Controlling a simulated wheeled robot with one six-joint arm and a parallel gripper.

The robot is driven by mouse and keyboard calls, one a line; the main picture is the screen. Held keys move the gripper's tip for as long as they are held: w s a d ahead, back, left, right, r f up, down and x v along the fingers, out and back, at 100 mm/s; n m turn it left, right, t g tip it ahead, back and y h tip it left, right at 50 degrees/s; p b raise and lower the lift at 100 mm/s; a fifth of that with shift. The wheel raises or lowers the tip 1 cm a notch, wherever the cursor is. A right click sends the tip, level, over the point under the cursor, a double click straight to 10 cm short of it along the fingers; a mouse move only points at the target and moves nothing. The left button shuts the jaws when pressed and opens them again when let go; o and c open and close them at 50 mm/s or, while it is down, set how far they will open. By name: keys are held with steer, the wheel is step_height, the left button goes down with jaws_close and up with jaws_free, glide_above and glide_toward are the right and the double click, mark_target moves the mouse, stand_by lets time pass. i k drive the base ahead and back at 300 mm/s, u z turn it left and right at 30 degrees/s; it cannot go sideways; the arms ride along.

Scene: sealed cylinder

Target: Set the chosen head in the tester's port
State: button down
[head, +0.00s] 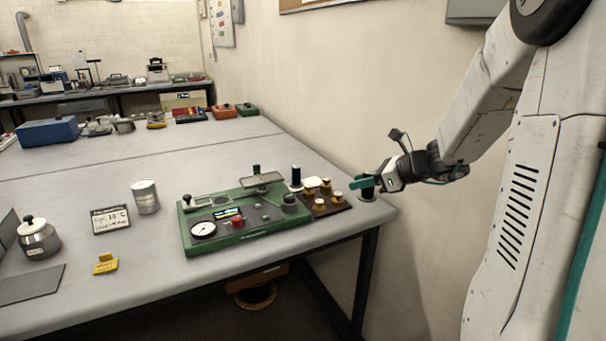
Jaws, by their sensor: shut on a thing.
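The green tester (240,238) stands near the table's right end, with a gauge (203,230), a small display, a red button and a round dark grey fitting (290,202) at its right. I cannot tell for sure which part is the port. A brown rack (341,207) beside it holds several brass-topped pieces (321,204). My gripper (366,184) is at the table's right corner, its teal fingers shut on a dark cylinder (368,191). The cylinder is upright over a grey round base (367,198); whether they touch is unclear.
A dark blue cylinder (296,175) stands behind the tester. A tin can (146,197), a sign reading 10 °C (110,219), a yellow block (105,264) and a metal pot (38,238) are to the left. The table's right edge is close to my gripper, with the wall beyond.

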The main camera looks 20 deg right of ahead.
mark_target(221, 199)
steer(key=i, duration=1.05)
